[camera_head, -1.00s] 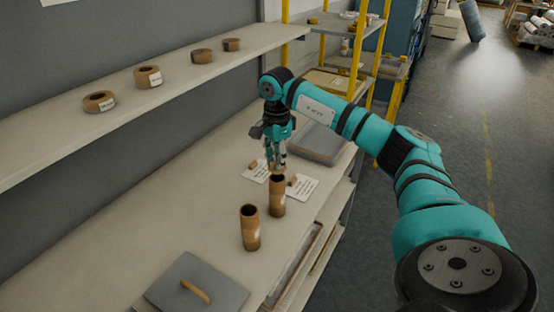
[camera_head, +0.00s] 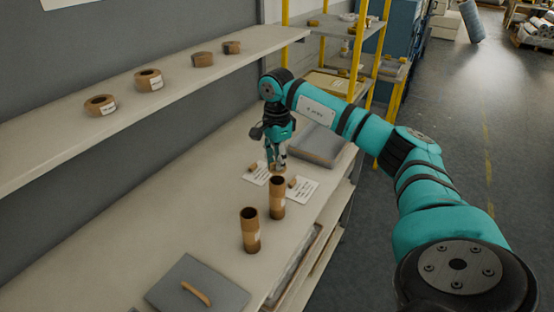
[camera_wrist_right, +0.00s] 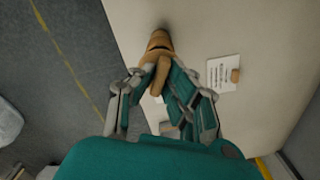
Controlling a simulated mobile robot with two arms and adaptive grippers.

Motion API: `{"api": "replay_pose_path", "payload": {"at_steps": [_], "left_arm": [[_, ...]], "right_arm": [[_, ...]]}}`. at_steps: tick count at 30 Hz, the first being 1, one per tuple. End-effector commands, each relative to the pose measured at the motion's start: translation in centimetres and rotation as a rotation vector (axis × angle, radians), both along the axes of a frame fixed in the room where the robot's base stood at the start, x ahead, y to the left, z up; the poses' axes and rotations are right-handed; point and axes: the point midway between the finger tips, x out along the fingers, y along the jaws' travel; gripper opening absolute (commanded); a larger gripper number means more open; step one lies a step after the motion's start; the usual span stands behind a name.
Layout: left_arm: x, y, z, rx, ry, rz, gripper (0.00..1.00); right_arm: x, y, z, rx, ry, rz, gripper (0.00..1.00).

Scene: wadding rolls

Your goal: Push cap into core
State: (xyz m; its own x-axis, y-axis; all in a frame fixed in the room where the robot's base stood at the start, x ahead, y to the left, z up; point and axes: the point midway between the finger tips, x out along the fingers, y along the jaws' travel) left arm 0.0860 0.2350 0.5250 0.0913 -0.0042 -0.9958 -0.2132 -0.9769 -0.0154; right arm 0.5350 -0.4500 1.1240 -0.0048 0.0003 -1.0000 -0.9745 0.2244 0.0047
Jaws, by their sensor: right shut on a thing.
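My right gripper (camera_head: 277,166) is above the workbench, just behind the taller-looking right core in the head view. It is shut on a small tan cap (camera_wrist_right: 162,76), which shows between its fingertips in the wrist view. A core (camera_wrist_right: 159,42) also shows just beyond the held cap in the wrist view. I cannot tell whether cap and core touch. Two other small tan caps lie by white cards, one left (camera_head: 253,166) and one right (camera_head: 292,181). My left gripper is out of view.
A grey pad (camera_head: 222,287) with a tan stick (camera_head: 197,293) lies at the near end of the workbench (camera_head: 150,220). A grey tray (camera_head: 318,145) is at the far end. A shelf (camera_head: 180,85) with several brown rolls overhangs the left. The bench's left middle is clear.

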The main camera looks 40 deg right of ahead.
Motion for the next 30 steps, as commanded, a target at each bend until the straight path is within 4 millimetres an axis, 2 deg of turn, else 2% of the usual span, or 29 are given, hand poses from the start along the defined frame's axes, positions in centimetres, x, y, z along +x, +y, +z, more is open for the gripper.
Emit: {"api": "replay_pose_path", "payload": {"at_steps": [8,9,11,20,30], "left_arm": [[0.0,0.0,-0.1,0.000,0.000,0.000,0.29],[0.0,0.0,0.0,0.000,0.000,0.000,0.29],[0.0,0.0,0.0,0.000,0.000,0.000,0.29],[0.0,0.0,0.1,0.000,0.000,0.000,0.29],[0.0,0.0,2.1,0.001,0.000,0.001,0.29]], "right_arm": [[0.0,0.0,-0.1,0.000,0.000,0.000,0.00],[0.0,0.0,-0.1,0.000,0.000,0.000,0.15],[0.0,0.0,-0.1,0.000,0.000,0.000,0.21],[0.0,0.0,0.1,0.000,0.000,0.000,0.21],[0.0,0.0,2.7,0.000,-0.001,0.000,0.21]]}}
